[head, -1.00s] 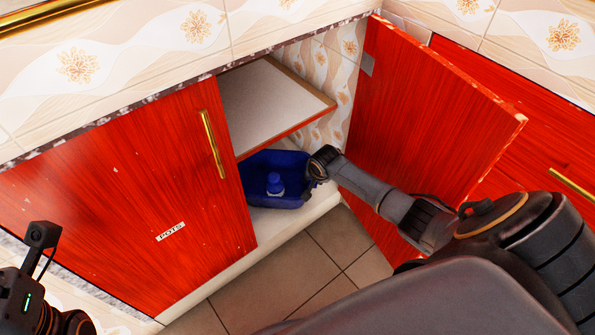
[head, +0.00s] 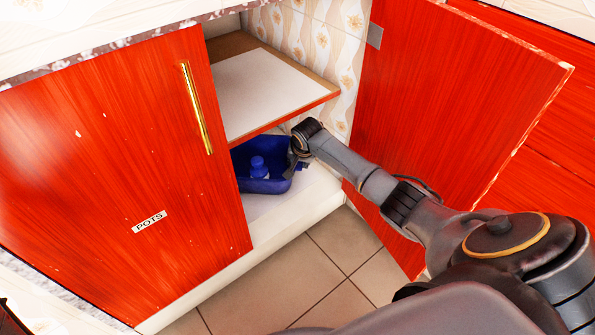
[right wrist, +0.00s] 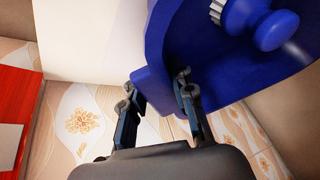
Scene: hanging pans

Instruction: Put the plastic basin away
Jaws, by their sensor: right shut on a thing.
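The blue plastic basin (head: 265,186) sits low in the open red cabinet, under the shelf; the left door hides part of it. It also shows close up in the right wrist view (right wrist: 215,62). My right gripper (head: 298,166) is at the basin's right side. In the right wrist view my right gripper (right wrist: 157,84) has its two fingers on either side of the basin's edge, shut on it. My left gripper is not in view.
The left door (head: 110,180), labelled POTS, is closed and has a gold handle (head: 197,108). The right door (head: 440,110) stands open beside my right arm. A shelf (head: 265,90) is above the basin. The cabinet floor (head: 305,195) is bare in front of it.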

